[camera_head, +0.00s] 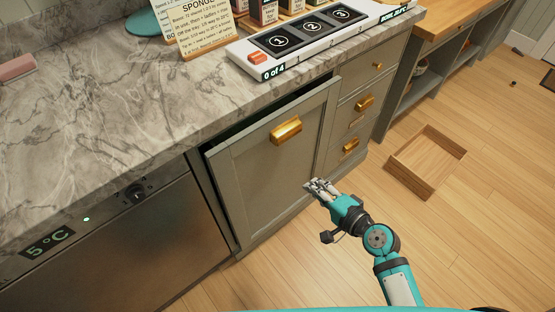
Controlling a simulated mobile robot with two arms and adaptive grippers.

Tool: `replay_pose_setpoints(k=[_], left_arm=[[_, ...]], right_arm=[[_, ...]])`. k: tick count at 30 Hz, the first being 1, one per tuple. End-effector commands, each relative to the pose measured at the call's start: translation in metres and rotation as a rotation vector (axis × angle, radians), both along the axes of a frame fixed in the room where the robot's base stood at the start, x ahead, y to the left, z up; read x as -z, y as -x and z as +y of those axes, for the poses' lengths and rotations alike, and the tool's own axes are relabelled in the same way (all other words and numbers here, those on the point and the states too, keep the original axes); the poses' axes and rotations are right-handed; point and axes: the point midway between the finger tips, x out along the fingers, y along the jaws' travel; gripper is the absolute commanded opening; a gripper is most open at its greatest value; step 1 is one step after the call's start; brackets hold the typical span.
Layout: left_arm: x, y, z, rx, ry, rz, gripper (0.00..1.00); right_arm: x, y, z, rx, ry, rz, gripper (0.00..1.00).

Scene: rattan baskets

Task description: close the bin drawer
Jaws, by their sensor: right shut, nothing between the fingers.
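The bin drawer (262,170) is a grey-green panelled front with a gold cup handle (286,130). It stands out a little from the cabinet, with a dark gap along its top and left edges. My right gripper (313,186) is shut and empty, close to the lower right part of the drawer front. I cannot tell whether its fingertips touch the panel. My left gripper is not in view.
A marble counter (110,100) runs above, bearing a numbered panel (310,40) and a recipe card (203,22). A steel appliance (120,245) adjoins on the left. Narrow drawers with gold handles (365,103) are on the right. A wooden tray (427,162) lies on the floor.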

Motion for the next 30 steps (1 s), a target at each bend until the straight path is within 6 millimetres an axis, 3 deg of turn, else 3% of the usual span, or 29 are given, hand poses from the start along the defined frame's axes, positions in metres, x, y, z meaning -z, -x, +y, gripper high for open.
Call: replay_pose_setpoints(k=[5, 12, 15, 24, 30], left_arm=[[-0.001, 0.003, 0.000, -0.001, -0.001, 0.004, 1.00], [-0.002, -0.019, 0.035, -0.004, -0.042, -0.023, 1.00], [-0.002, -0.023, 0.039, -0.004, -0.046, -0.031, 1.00], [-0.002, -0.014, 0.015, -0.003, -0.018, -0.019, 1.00], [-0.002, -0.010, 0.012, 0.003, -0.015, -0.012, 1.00]], right_arm=[[-0.006, 0.000, 0.006, -0.048, -0.003, -0.003, 0.00], [0.006, -0.032, 0.029, -0.046, -0.005, -0.002, 0.00], [0.013, -0.050, 0.041, -0.047, -0.004, -0.002, 0.00], [0.022, -0.092, 0.073, -0.047, -0.003, -0.001, 0.00], [0.023, -0.104, 0.081, -0.046, -0.001, -0.001, 0.00]])
